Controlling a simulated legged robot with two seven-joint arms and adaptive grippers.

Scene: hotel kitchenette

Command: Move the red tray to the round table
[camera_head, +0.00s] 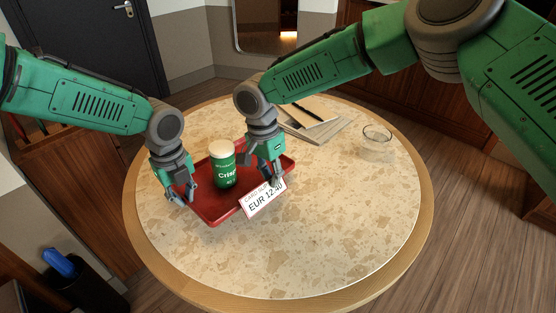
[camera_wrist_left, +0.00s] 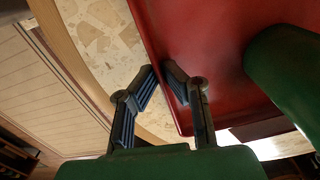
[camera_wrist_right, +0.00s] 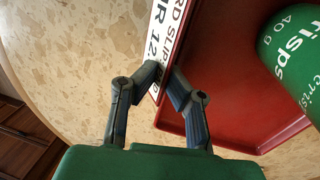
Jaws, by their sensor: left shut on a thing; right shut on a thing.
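The red tray (camera_head: 213,213) is over the left part of the round table (camera_head: 330,225); I cannot tell whether its base touches the tabletop. A green crisps can (camera_head: 224,172) with a pale lid stands upright on it. My left gripper (camera_head: 181,197) is shut on the tray's left rim, also seen in the left wrist view (camera_wrist_left: 160,74). My right gripper (camera_head: 276,183) is shut on the right rim, beside a white card slip (camera_head: 262,200) reading EUR 12.40. The slip also shows between rim and finger in the right wrist view (camera_wrist_right: 163,40).
A glass bowl (camera_head: 377,137) stands at the table's right back. Papers or a folder with a dark pen (camera_head: 309,113) lie at the back. The table's front and right are clear. A dark bin with a blue item (camera_head: 60,263) stands on the floor at left.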

